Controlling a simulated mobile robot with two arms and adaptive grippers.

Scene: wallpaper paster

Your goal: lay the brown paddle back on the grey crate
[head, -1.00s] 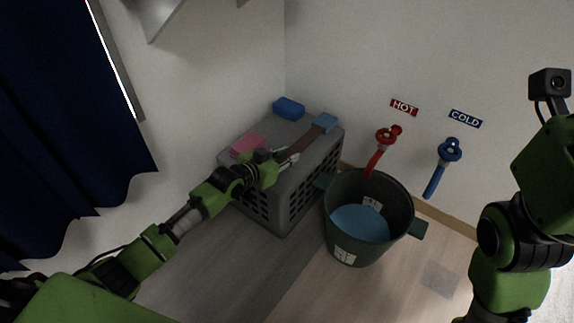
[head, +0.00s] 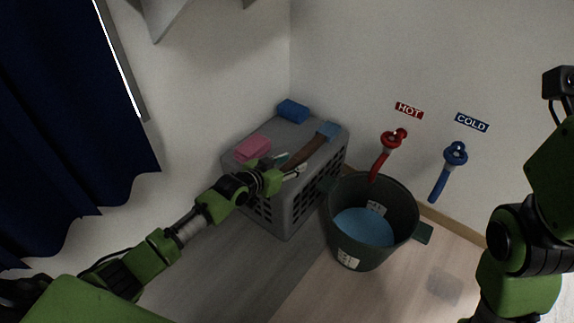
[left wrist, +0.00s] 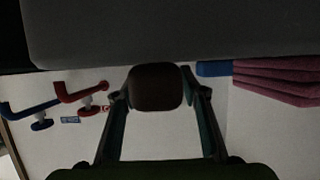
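The brown paddle (head: 306,152) lies on top of the grey crate (head: 290,213), its blue end (head: 327,131) toward the far right corner and its handle toward me. My left gripper (head: 291,163) is at the handle end, with one finger on each side of it. The fingers look spread and open. In the left wrist view the dark brown handle end (left wrist: 156,88) shows between the two fingertips (left wrist: 157,92); whether they touch it is hard to tell. Only part of my right arm shows at the right; its gripper is out of view.
A pink block (head: 253,146) and a blue roll (head: 293,110) sit on the crate. A dark green bucket (head: 345,256) with blue liquid stands right of the crate. A red HOT tap (head: 391,143) and a blue COLD tap (head: 454,156) are on the wall. A navy curtain (head: 70,120) hangs left.

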